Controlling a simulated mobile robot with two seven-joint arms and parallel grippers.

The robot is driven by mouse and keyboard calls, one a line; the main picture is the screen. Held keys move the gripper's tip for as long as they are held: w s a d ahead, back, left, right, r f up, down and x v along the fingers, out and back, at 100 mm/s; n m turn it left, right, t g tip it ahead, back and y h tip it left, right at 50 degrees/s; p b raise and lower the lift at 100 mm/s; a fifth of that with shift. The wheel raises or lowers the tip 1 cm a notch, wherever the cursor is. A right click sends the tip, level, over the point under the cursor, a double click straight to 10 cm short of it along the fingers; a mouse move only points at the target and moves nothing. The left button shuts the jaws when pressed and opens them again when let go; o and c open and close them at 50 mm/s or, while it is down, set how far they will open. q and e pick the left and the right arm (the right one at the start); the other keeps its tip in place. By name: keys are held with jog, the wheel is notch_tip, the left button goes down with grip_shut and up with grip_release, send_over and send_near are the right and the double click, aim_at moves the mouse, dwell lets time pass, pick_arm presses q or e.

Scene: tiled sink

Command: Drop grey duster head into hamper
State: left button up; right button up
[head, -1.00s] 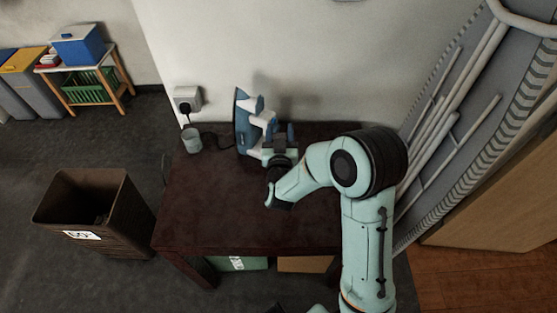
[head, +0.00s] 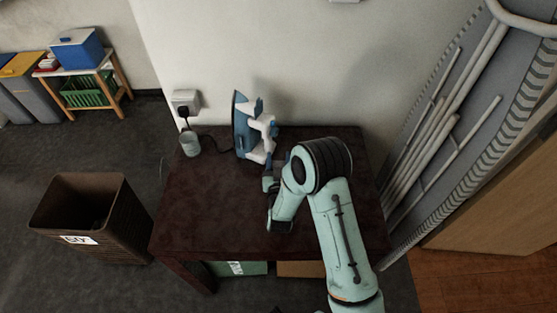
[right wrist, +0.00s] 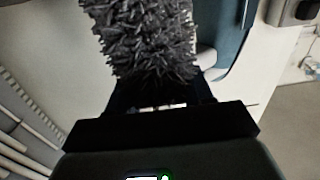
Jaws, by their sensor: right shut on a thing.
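The grey duster head (right wrist: 150,40) is a fluffy dark grey piece, large in the right wrist view. My right gripper (right wrist: 158,103) is shut on its lower end, and the duster head sticks out beyond the fingers. In the head view my right gripper (head: 270,172) is over the dark table, just in front of the iron; I cannot make out the duster head there. The hamper (head: 125,222) is a brown, open-topped woven bin with a white label, on the floor left of the table. My left gripper is not in view.
A blue and white iron (head: 243,125) stands upright on the dark wooden table (head: 205,215). A drying rack (head: 450,110) leans at the right. The tabletop's left part is clear.

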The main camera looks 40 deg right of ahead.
jog(key=shift+f, duration=0.1)
jog(key=shift+f, duration=0.1)
jog(key=o, duration=1.3)
